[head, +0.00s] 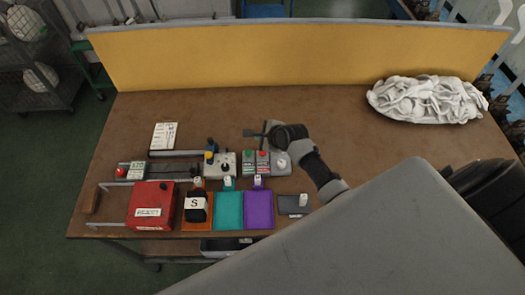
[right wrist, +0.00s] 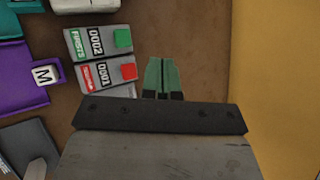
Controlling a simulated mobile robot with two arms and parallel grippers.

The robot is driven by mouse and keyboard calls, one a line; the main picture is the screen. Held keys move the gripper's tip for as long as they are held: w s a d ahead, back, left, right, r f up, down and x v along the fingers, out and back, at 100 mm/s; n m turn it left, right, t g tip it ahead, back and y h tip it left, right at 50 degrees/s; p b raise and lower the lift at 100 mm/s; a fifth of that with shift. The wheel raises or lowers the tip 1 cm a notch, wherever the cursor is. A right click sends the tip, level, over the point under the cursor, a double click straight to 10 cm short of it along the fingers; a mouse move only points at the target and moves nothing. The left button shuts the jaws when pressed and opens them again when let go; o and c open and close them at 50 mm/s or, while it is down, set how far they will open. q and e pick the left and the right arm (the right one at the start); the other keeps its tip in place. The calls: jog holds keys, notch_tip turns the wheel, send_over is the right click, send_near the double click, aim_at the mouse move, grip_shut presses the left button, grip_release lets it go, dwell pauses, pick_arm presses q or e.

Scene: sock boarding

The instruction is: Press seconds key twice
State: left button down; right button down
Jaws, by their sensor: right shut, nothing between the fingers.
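The seconds counter (right wrist: 103,79) is a grey block with a red label and a red key (right wrist: 129,71). In the head view the seconds counter (head: 263,164) stands right of the firsts counter (head: 249,164). My right gripper (head: 247,133) is shut and empty, pointing left above the table beyond the far end of the counters. In the right wrist view its greenish fingers (right wrist: 161,76) are just right of the red key, apart from it in the picture. My left gripper is not in view.
A purple mat (head: 259,210), a teal mat (head: 229,211) and a red box (head: 152,204) line the near side. A grey device (head: 225,165) stands left of the counters. White socks (head: 428,99) lie at the far right. A yellow panel (head: 290,55) closes the back.

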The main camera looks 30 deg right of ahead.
dwell(0.8)
jog(key=n, duration=0.1)
jog(key=n+b, duration=0.1)
jog(key=w+n, duration=0.1)
jog(key=n, duration=0.1)
jog(key=shift+d+r+b, duration=0.3)
jog(key=shift+r+b, duration=0.05)
jog(key=shift+b, duration=0.05)
jog(key=r+n+y+b, duration=0.1)
jog(key=n, duration=0.5)
jog(key=r+n+g+y+b, duration=0.1)
jog(key=n+b, duration=0.1)
jog(key=n, duration=0.4)
jog(key=r+n+y+b, duration=0.1)
jog(key=n+b, duration=0.1)
jog(key=n, duration=0.4)
jog(key=shift+s+d+r+n+g, duration=0.1)
jog(key=shift+s+d+n+g, duration=0.1)
jog(key=shift+n+g, duration=0.2)
jog(key=shift+b, duration=0.35)
notch_tip(320, 180, down, 8)
jog(key=b, duration=0.7)
jog(key=shift+f+b, duration=0.45)
